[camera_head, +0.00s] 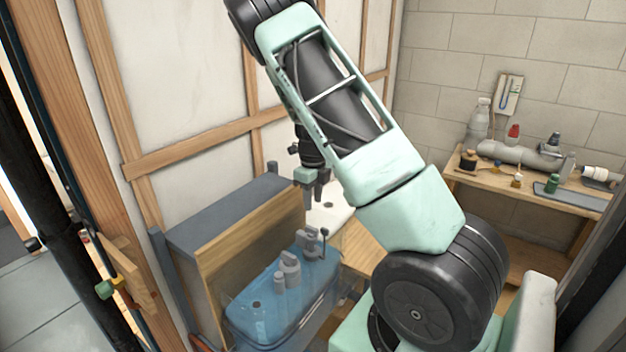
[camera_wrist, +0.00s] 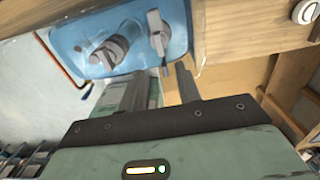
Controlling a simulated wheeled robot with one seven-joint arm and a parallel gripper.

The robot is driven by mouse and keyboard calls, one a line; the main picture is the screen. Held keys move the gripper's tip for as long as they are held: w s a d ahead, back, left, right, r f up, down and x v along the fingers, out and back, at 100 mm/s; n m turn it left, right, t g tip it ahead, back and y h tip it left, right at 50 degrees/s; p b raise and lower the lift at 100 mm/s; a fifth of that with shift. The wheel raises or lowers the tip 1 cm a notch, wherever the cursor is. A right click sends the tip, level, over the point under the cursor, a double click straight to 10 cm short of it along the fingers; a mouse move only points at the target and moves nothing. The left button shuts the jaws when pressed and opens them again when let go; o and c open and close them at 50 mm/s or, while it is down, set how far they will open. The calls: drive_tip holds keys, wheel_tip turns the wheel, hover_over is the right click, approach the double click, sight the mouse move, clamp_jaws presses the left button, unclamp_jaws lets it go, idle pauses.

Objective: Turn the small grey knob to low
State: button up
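A translucent blue box (camera_head: 262,322) has several grey fittings on its top, including a larger one (camera_head: 290,268) and a slimmer one with a handle (camera_head: 309,240). In the wrist view the blue box (camera_wrist: 75,38) shows a ribbed grey knob (camera_wrist: 106,52) at left and a slimmer grey lever-like knob (camera_wrist: 157,30) at right. I cannot tell for sure which is the small grey knob, nor read any low mark. My gripper (camera_wrist: 160,70) is open and empty, its fingers apart; in the head view my gripper (camera_head: 318,192) is above and behind the box.
A wooden cabinet with a grey top (camera_head: 215,210) stands beside the blue box. A pale round dial (camera_wrist: 306,12) sits on wood at the upper right of the wrist view. A workbench (camera_head: 500,187) with bottles and a grey pipe stands by the back wall.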

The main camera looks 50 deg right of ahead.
wheel_tip(320, 180, up, 7)
drive_tip(key=shift+b, duration=0.35)
drive_tip(key=shift+r, duration=0.1)
idle(0.4)
drive_tip(key=s+a+n+y+b, duration=0.25)
drive_tip(key=a+n, duration=1.65)
drive_tip(key=a, duration=1)
drive_tip(key=s+a+n+h+b, duration=0.1)
drive_tip(key=s+a+n, duration=0.7)
drive_tip(key=s+n, duration=0.2)
drive_tip(key=s+a+n+h+b, duration=0.1)
drive_tip(key=s+a+n, duration=0.6)
drive_tip(key=n, duration=0.7)
drive_tip(key=s+b, duration=0.1)
drive_tip(key=s, duration=0.1)
drive_tip(key=shift+s+a+f, duration=0.2)
drive_tip(key=shift+s+a, duration=0.15)
drive_tip(key=shift+a, duration=0.05)
